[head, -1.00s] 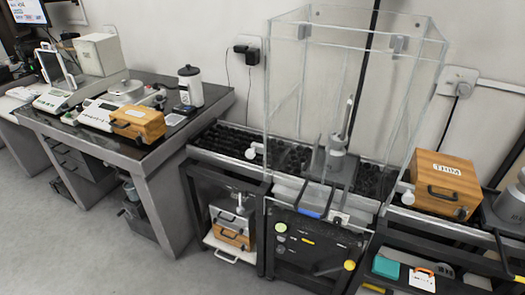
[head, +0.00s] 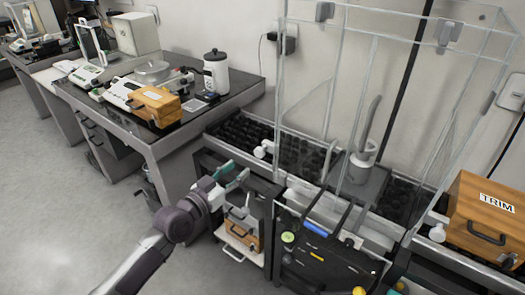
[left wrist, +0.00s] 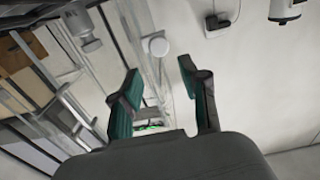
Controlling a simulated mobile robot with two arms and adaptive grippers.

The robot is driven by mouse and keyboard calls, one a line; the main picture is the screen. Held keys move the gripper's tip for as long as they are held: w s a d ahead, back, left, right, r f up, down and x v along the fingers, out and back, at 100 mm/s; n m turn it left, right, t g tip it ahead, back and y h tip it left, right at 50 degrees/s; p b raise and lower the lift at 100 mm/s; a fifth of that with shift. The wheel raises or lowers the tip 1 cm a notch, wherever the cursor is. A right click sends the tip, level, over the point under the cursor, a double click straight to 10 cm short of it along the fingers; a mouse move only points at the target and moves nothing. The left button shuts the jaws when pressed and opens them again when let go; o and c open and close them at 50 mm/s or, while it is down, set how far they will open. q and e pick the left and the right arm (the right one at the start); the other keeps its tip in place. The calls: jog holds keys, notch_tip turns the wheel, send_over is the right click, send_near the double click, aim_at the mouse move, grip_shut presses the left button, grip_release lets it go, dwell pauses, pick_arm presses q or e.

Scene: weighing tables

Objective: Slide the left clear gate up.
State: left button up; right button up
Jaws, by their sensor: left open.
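The clear enclosure (head: 345,32) stands on the middle black bench. Its left clear gate (head: 303,105) is hard to make out against the wall. A white round knob (head: 263,149) sticks out low on that left side, and a white knob also shows in the left wrist view (left wrist: 155,47). My left gripper (head: 230,175) is open and empty, below and left of the knob in the head view. In the left wrist view its fingers (left wrist: 158,72) are apart, with the knob just beyond them, not touching. My right gripper is out of view.
A balance pan on a stand (head: 365,158) is inside the enclosure. An orange TRIM case (head: 490,215) stands at the right, near another white knob (head: 437,232). The left table (head: 195,120) holds scales, an orange case (head: 157,105) and a white canister (head: 216,72).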

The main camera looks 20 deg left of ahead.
aim_at(258, 153)
pick_arm(q)
jog(key=x, duration=1.1)
jog(key=shift+w+d+f, duration=0.1)
jog(key=shift+w, duration=0.05)
grip_shut()
